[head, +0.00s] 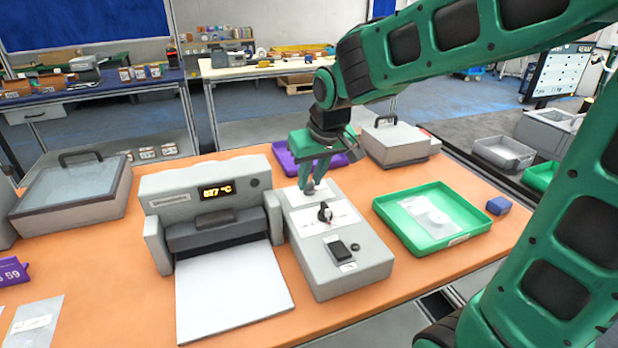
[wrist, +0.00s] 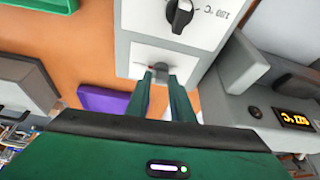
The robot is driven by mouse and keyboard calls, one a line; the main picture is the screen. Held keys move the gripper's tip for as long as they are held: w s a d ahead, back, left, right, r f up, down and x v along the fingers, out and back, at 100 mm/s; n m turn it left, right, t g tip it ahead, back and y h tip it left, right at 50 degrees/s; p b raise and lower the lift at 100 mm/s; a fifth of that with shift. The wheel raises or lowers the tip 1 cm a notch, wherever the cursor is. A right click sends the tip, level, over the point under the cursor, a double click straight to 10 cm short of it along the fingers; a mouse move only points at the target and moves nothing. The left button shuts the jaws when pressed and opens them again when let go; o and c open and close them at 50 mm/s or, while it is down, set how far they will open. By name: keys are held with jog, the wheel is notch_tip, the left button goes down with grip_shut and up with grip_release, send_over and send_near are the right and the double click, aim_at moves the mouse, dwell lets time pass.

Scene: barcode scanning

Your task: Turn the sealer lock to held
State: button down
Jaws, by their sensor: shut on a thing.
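The heat sealer (head: 205,205) stands on the orange table, with a lit temperature display reading 027 °C. Beside it is a long grey control box (head: 352,268). A small grey knob (wrist: 161,67) sits on a white plate at the box's far end; I take it for the lock. My gripper (head: 309,188) points down over that end. In the wrist view my gripper (wrist: 162,75) is shut on the grey knob, with a green finger on each side. The knob's setting marks are mostly hidden or too small to read.
A black dial (head: 325,212) and a black rocker switch (head: 341,248) sit nearer the front of the control box. A green tray (head: 468,205) with a pale item stands to the right, beside a blue block (head: 498,205). A purple tray (head: 283,158) lies behind my gripper.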

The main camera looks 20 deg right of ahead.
jog(key=shift+w+r+m, duration=0.15)
jog(key=shift+m, duration=0.55)
jog(key=c, duration=1.5)
grip_release()
jog(key=shift+c, duration=0.2)
jog(key=v, duration=1)
jog(key=shift+a+r, duration=0.2)
jog(key=shift+a, duration=0.05)
jog(key=s+d+f+m+g, duration=0.1)
jog(key=s+d+f+m, duration=0.1)
jog(key=s+d+f, duration=0.2)
jog(key=s+d+f+m+g, duration=0.2)
jog(key=s+d+f, duration=0.3)
jog(key=s, duration=0.7)
jog(key=s+d+f+m+g, duration=0.1)
jog(key=s+d+f, duration=0.3)
jog(key=s+d, duration=0.4)
jog(key=shift+d+f+m, duration=0.3)
jog(key=shift+f+m, duration=0.05)
jog(key=shift+m, duration=0.25)
